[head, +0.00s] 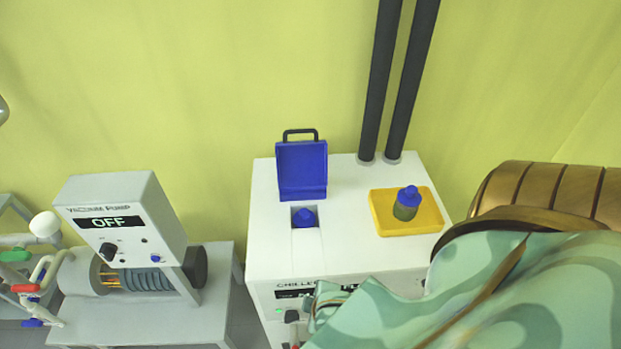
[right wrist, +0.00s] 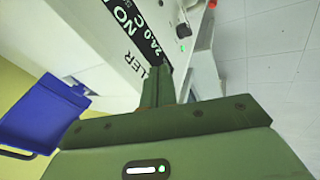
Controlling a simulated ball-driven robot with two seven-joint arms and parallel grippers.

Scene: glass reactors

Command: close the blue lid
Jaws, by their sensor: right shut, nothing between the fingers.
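The blue lid (head: 302,168) stands open and upright on top of the white chiller (head: 350,270), with a dark handle at its upper edge. In front of it is a square opening with a blue cap (head: 304,217) inside. In the right wrist view the lid (right wrist: 42,115) shows at the left, apart from my gripper. My right gripper (right wrist: 158,78) is shut and empty by the chiller's front display. In the head view it is at the chiller's front, below the opening, partly hidden by my arm. My left gripper is not in view.
A yellow tray (head: 428,222) holding a blue-capped bottle (head: 407,203) sits right of the lid on the chiller. Two dark pipes (head: 395,80) rise behind. A vacuum pump (head: 125,225) reading OFF stands to the left, across a gap.

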